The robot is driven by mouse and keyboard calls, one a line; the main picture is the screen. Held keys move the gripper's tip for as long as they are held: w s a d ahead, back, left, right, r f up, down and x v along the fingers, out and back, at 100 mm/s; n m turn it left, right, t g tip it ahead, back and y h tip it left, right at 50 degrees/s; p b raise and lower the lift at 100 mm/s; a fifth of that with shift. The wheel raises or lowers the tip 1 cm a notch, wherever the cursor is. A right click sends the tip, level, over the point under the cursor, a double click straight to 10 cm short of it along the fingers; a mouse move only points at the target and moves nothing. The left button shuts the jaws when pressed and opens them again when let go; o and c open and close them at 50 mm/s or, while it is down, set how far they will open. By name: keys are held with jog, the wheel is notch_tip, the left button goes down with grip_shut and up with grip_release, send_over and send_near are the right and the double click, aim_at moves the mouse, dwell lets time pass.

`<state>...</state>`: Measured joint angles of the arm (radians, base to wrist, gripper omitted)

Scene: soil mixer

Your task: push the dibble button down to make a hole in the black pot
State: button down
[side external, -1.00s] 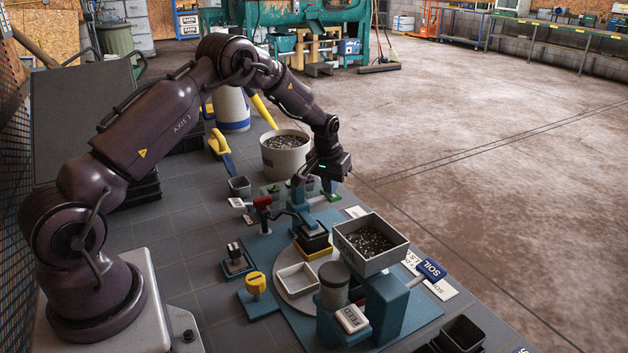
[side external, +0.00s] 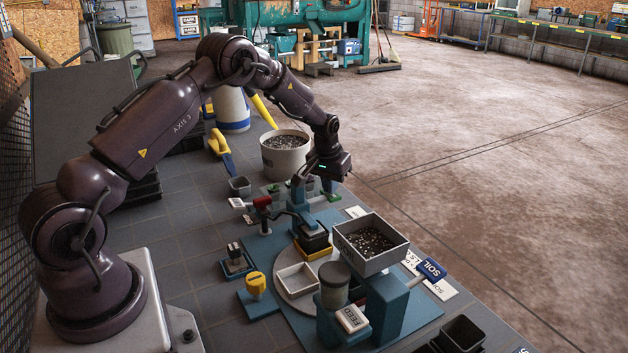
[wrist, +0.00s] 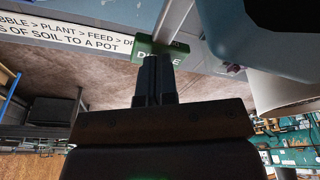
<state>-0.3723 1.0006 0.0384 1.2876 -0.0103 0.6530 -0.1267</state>
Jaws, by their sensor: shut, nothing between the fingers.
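The green dibble button (wrist: 150,48), lettered partly visibly, shows in the wrist view just beyond my fingertips. My gripper (wrist: 157,60) is shut and empty, with its tips overlapping the button's near edge; I cannot tell whether they touch. In the side view my gripper (side external: 322,183) is at the back of the blue station, partly hiding the dibble stand. Some green (side external: 333,196) shows beside it. The black pot (side external: 314,240) sits in a yellow holder on the round turntable, below the blue dibble arm. The pot's inside is not clear.
A soil tray (side external: 371,245) is raised in front right of the pot. A white tray (side external: 296,280) sits on the turntable. A red-ended lever (side external: 262,202) and a yellow knob (side external: 255,283) stand left. A large soil bucket (side external: 285,152) stands behind.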

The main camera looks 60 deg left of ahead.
jog(key=shift+s+f, duration=0.15)
jog(key=shift+f, duration=0.1)
jog(key=shift+w+a+v, duration=0.15)
jog(key=shift+w+v, duration=0.05)
jog(key=shift+v, duration=1.05)
jog(key=shift+w+a+v, duration=0.1)
jog(key=shift+w+v, duration=0.15)
jog(key=shift+v, duration=1.05)
jog(key=shift+w+a+v, duration=0.15)
jog(key=shift+w+v, duration=0.05)
jog(key=shift+v, duration=1.05)
jog(key=shift+r, duration=0.25)
jog(key=shift+w+a+v, duration=0.15)
jog(key=shift+w+v, duration=0.05)
jog(key=shift+v, duration=1)
jog(key=shift+w+a+v, duration=0.1)
jog(key=shift+w+v, duration=0.1)
jog(key=shift+v, duration=1.05)
jog(key=shift+w+r, duration=0.1)
